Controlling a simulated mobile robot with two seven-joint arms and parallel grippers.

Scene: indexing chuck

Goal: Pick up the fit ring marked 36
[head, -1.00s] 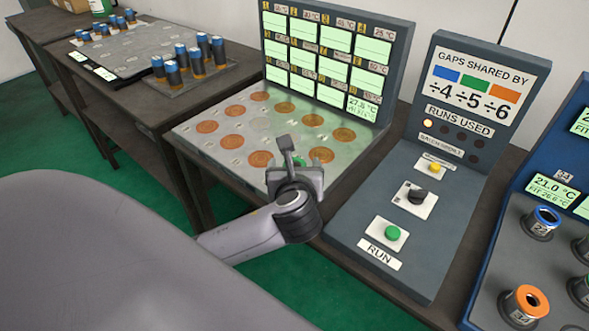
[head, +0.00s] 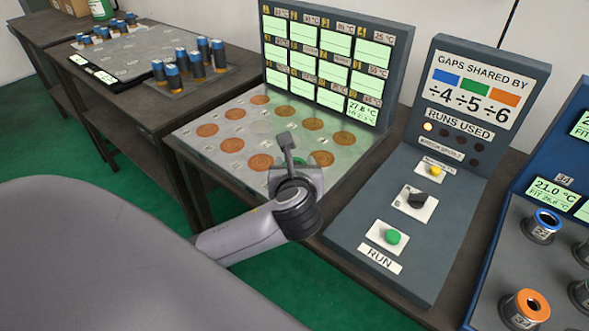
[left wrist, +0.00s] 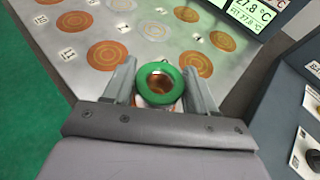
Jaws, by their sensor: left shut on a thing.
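My left gripper (head: 294,178) is over the near edge of the plate with copper discs. In the left wrist view its two fingers (left wrist: 160,92) are shut on a green ring (left wrist: 148,78), one on each side. The ring's bore looks copper-coloured. Any number on this ring is not readable, so I cannot tell whether it is the one marked 36. In the head view only a sliver of green shows behind the fingers. My right gripper is not in view.
The metal plate (head: 190,146) carries several copper discs, with a panel of green displays (head: 335,40) behind it. To the right stands a console (head: 345,215) with a green RUN button (head: 393,237). Further right are a blue-topped piece (head: 541,224) and an orange-topped piece (head: 525,308).

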